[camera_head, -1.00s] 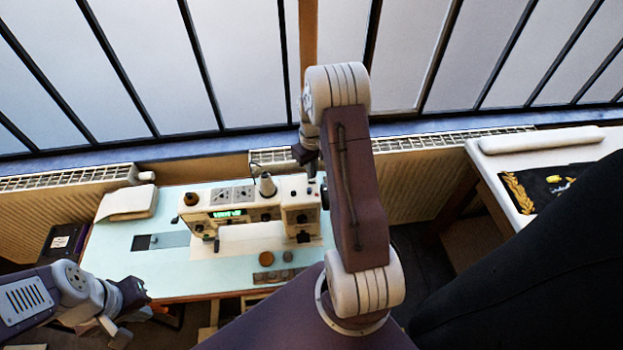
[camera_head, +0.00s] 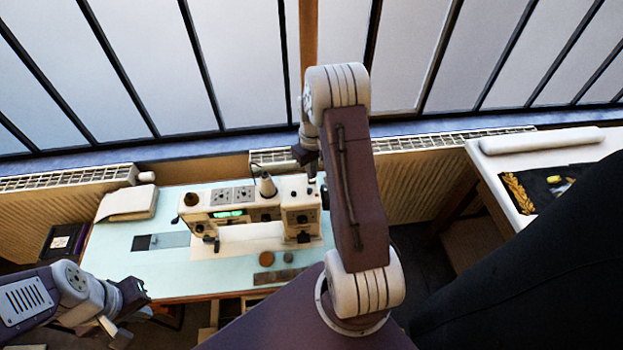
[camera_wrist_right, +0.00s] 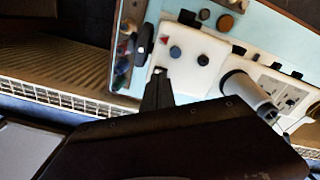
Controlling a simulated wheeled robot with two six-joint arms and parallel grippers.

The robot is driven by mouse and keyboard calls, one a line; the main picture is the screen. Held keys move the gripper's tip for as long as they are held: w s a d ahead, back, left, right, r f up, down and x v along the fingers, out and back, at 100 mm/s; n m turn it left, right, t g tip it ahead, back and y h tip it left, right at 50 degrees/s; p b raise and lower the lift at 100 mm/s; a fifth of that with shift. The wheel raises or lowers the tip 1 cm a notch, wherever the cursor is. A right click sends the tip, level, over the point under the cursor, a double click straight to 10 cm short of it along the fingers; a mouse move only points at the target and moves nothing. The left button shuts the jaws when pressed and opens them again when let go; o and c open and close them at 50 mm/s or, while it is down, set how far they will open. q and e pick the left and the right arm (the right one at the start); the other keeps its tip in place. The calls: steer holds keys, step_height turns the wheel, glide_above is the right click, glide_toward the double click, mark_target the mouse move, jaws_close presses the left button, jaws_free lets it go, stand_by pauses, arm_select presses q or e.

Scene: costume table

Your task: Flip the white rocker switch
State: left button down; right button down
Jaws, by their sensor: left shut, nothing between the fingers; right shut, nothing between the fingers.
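The white sewing machine (camera_head: 235,208) stands on the pale blue table, with a green lit display on its front. In the right wrist view its white end housing (camera_wrist_right: 187,70) carries a red triangle mark and two dark round knobs. A small white piece (camera_wrist_right: 160,70), possibly the rocker switch, shows at the housing's edge by the fingertips; I cannot tell whether they touch it. My right gripper (camera_wrist_right: 158,80) is shut and empty there; in the head view my arm partly hides it. My left gripper (camera_head: 118,332) is shut and empty, low at the left near the table's front edge.
A folded cloth (camera_head: 128,203) lies at the table's back left. Spools (camera_head: 266,258) and a brown strip (camera_head: 278,275) lie near the front. A thread cone (camera_head: 267,186) stands on the machine. A radiator and window are behind. Another table (camera_head: 520,160) stands at right.

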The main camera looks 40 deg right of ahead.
steer(key=shift+f+b, duration=0.7)
steer(key=shift+f, duration=0.3)
stand_by(0.8)
step_height(320, 180, up, 7)
steer(key=p, duration=0.6)
stand_by(0.4)
